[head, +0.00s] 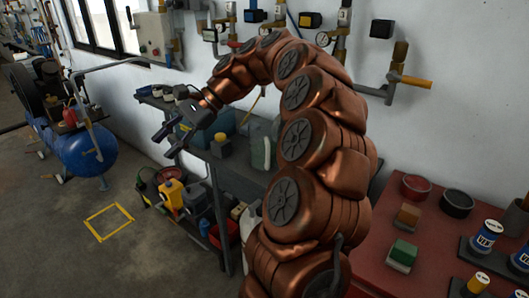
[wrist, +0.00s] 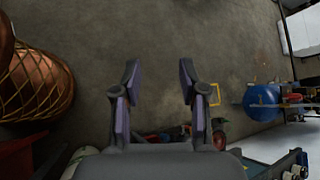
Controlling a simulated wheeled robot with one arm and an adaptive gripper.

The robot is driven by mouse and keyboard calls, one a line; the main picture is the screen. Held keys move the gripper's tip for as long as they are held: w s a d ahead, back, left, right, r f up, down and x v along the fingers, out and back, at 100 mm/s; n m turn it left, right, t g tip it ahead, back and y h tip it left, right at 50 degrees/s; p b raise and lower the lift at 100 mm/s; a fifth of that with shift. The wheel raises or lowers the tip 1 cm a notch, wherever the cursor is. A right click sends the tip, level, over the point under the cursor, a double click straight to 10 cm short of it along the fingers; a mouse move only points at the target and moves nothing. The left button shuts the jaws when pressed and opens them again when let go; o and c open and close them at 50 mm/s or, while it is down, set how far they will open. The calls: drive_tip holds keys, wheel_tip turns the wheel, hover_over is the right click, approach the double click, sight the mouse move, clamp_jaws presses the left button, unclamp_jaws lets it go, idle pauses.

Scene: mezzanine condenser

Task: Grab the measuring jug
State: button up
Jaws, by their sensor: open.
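My gripper (head: 166,142) is open and empty, held up in the air near the left end of a grey workbench. In the wrist view its two fingers (wrist: 159,70) are spread apart above bare floor. No measuring jug can be made out with certainty. A pale, greenish-white upright object (head: 261,152) stands on the bench just left of my arm and may be the jug. Its right side is close to my copper arm, and its shape is too small to tell. The wrist view shows no clear jug between the fingers.
The grey bench (head: 236,172) also bears a yellow-topped item (head: 222,141) and a teal box. A red table (head: 432,240) with tins and blocks stands at right. A blue compressor tank (head: 88,150) stands at left. Yellow floor marking (head: 109,222) lies on open floor.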

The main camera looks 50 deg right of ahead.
drive_tip(key=w+d+m+t, duration=0.2)
drive_tip(key=d+m, duration=0.1)
drive_tip(key=d, duration=0.5)
drive_tip(key=m+t+h+b, duration=0.2)
drive_tip(key=m+t+h, duration=0.3)
drive_tip(key=m, duration=0.7)
approach(254, 132)
drive_tip(key=shift+t+y, duration=0.5)
drive_tip(key=shift+t, duration=0.1)
drive_tip(key=shift+d+f+p+x, duration=0.2)
drive_tip(key=shift+f+x, duration=0.05)
drive_tip(key=shift+x, duration=1.1)
drive_tip(key=shift+d+f+p+x, duration=0.15)
drive_tip(key=shift+f+x, duration=0.1)
drive_tip(key=shift+x, duration=1.1)
drive_tip(key=shift+d+f+p+x, duration=0.2)
drive_tip(key=shift+x, duration=1.15)
drive_tip(key=shift+s, duration=0.1)
clamp_jaws()
